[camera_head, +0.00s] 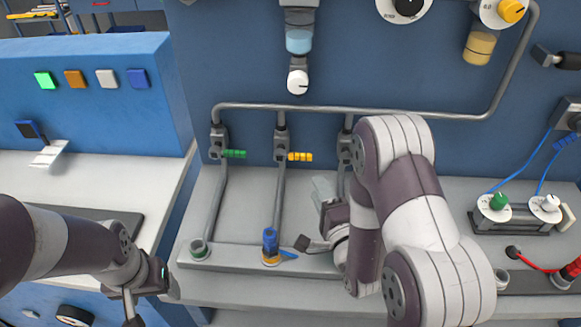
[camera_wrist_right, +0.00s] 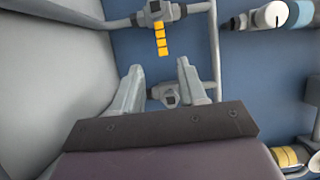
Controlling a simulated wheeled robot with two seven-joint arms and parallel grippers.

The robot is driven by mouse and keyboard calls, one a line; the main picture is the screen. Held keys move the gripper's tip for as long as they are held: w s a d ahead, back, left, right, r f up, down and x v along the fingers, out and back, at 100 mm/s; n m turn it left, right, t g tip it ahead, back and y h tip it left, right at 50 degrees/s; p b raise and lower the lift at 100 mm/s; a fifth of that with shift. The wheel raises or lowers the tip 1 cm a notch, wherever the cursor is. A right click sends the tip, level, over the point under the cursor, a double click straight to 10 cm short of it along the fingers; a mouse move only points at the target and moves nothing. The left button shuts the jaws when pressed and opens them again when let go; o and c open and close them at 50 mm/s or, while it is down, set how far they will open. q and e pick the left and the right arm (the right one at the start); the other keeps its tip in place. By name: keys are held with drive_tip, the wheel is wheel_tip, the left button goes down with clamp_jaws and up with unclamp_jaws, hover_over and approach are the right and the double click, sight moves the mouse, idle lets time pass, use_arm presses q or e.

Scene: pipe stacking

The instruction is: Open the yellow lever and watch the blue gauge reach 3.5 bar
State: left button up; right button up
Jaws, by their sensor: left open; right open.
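The yellow lever (camera_head: 300,157) sticks out to the right from the middle wall valve, across its upright pipe. In the right wrist view the yellow lever (camera_wrist_right: 161,38) shows at the top, beyond my fingers and apart from them. A white round dial (camera_head: 298,82) hangs under a light blue jar (camera_head: 298,40) above that valve; its reading is too small to tell. My right gripper (camera_head: 322,190) is open and empty in front of the wall; its fingers (camera_wrist_right: 158,82) show apart. My left gripper (camera_head: 150,297) is low at the left, its fingers partly hidden.
A green lever (camera_head: 235,154) is left of the yellow one. My right arm covers part of the third valve, whose body (camera_wrist_right: 170,95) shows between my fingers in the wrist view. A blue fitting (camera_head: 270,242) stands on the bench front. The grey bench (camera_head: 245,225) has free room between pipes.

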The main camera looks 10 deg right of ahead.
sight(303, 159)
drive_tip(key=w, duration=0.4)
drive_tip(key=w+a+p, duration=0.1)
drive_tip(key=w, duration=0.7)
drive_tip(key=shift+a+r, duration=0.15)
drive_tip(key=shift+s, duration=0.1)
clamp_jaws()
